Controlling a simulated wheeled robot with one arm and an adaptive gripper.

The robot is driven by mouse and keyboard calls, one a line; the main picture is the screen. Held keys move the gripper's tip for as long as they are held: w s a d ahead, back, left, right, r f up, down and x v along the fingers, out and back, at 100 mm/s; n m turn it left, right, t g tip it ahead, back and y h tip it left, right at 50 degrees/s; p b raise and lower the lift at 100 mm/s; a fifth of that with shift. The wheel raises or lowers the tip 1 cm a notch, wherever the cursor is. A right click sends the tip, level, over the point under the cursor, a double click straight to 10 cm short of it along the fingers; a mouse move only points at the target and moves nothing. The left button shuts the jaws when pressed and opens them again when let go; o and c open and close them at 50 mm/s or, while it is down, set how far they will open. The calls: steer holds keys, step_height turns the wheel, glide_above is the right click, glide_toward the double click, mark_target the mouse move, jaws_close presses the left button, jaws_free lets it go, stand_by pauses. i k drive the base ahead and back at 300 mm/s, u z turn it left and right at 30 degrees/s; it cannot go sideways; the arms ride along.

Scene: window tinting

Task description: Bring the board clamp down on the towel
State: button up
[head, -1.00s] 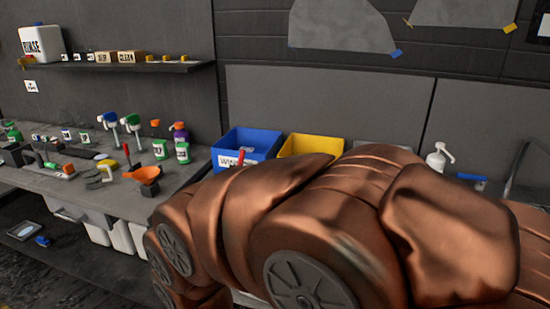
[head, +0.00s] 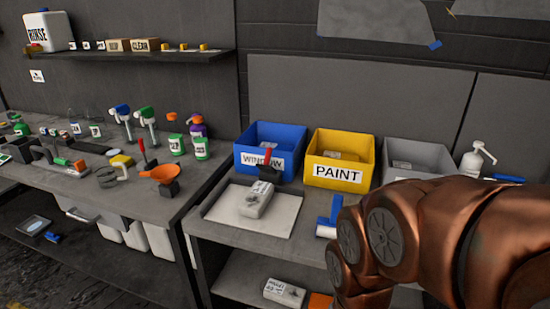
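A pale flat board (head: 225,212) lies on the right bench in the head view. A whitish block with a small label (head: 256,202), which looks like the folded towel, rests on it. Just behind the block stands what looks like the board clamp, with its red handle (head: 268,157) pointing up and a dark part below it. I cannot tell whether the clamp touches the block. My copper arm fills the lower right, to the right of the board. My gripper is not in view.
Blue WINDOW (head: 262,160), yellow PAINT (head: 337,174) and grey (head: 415,156) bins stand behind the board. A blue-handled tool (head: 331,215) lies right of it. Another red handle (head: 142,150) and an orange funnel-like piece (head: 164,174) are on the left bench (head: 120,198). A white pump bottle (head: 473,162) stands right.

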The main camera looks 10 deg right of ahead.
mark_target(266, 167)
steer(key=u, duration=0.6)
steer(key=i, duration=1.15)
steer(key=z, duration=0.3)
